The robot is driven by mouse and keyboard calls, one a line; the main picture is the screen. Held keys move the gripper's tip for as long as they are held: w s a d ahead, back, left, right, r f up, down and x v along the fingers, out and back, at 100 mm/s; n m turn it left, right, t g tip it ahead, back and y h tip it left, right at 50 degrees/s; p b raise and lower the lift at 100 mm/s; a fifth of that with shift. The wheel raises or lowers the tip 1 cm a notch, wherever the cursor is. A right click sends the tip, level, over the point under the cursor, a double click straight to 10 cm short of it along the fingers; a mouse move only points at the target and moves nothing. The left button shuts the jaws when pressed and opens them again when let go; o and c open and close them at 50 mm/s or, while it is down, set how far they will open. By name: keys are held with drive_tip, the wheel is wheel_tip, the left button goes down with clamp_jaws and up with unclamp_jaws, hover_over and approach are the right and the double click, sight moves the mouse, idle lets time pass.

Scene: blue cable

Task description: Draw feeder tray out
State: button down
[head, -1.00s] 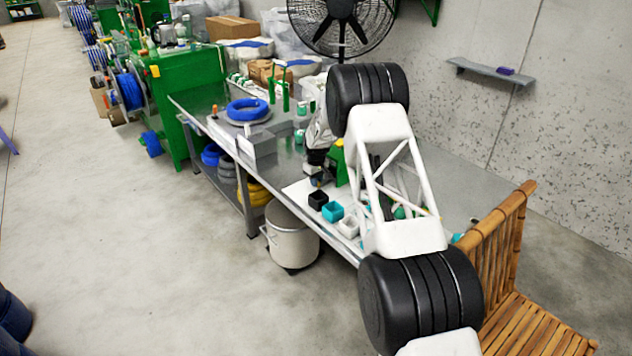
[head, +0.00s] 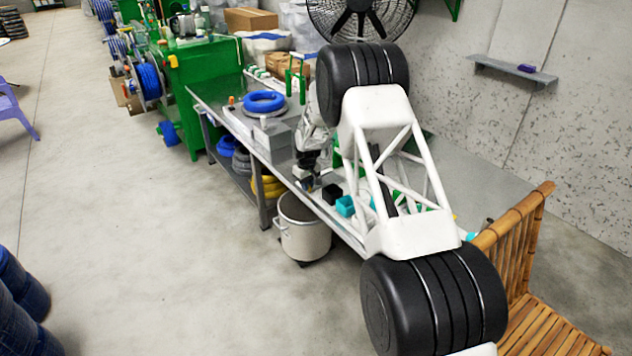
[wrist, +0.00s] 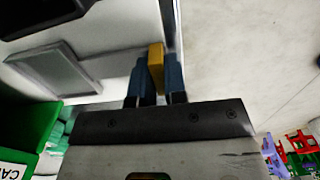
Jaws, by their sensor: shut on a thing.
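In the wrist view my gripper (wrist: 155,84) has its two dark blue fingers shut on a yellow upright piece (wrist: 155,58), which stands out between them. The yellow piece is at the edge of a pale surface with a grey rectangular panel (wrist: 62,68). I cannot tell whether this is the feeder tray and its handle. In the head view my gripper (head: 307,183) is small, low at the front edge of the metal bench (head: 238,118), left of a black cup (head: 332,193) and a teal cup (head: 346,205). My arm hides much of the bench behind it.
A grey box (head: 272,138) and a blue cable coil (head: 264,101) sit on the bench to the left. A pale pot (head: 303,235) stands on the floor below the gripper. A green bin (wrist: 28,125) is close at left in the wrist view.

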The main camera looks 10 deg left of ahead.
drive_tip(key=shift+s+a, duration=0.35)
drive_tip(key=c, duration=1.2)
unclamp_jaws()
drive_tip(key=shift+o, duration=0.2)
drive_tip(key=shift+r, duration=0.1)
wheel_tip(320, 180, up, 8)
drive_tip(key=shift+f, duration=0.2)
